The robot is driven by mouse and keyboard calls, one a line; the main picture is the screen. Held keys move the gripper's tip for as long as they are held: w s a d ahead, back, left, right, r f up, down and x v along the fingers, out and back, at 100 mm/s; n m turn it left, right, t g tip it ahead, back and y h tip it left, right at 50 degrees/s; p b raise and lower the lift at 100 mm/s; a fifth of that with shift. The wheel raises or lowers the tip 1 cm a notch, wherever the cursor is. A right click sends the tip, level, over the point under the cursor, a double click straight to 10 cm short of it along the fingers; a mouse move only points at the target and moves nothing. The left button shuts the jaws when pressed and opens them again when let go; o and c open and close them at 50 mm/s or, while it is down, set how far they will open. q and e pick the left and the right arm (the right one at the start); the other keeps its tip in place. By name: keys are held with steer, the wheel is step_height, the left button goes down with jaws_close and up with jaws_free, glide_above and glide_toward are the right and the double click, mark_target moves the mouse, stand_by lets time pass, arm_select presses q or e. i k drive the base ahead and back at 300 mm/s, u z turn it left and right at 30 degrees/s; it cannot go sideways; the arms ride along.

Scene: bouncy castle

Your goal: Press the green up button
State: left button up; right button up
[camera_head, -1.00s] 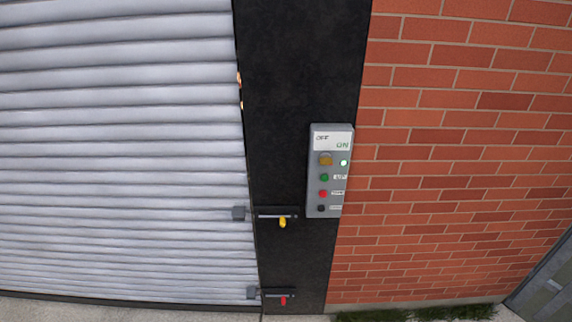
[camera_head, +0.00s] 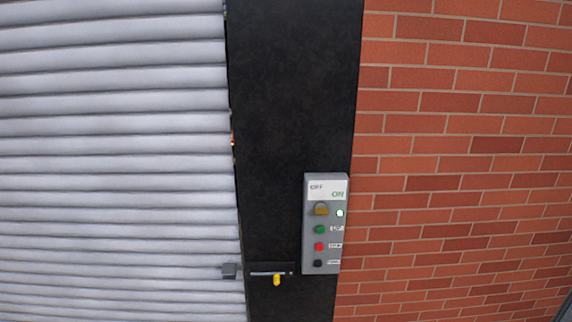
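A grey control box (camera_head: 325,190) is mounted on the black door post, right of centre. Its green up button (camera_head: 320,229) sits below a brownish-yellow switch (camera_head: 321,209) and above a red button (camera_head: 320,246) and a dark button (camera_head: 318,263). A small light (camera_head: 340,212) beside the switch glows pale green, near the "ON" marking. Neither of my grippers is in view.
A ribbed grey roller shutter (camera_head: 110,150) fills the left. A latch with a yellow handle (camera_head: 277,280) is on the black post (camera_head: 290,100), lower left of the box. A red brick wall (camera_head: 460,150) fills the right.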

mark_target(321, 229)
steer(key=u, duration=0.4)
steer(key=i, duration=0.9)
steer(key=z, duration=0.5)
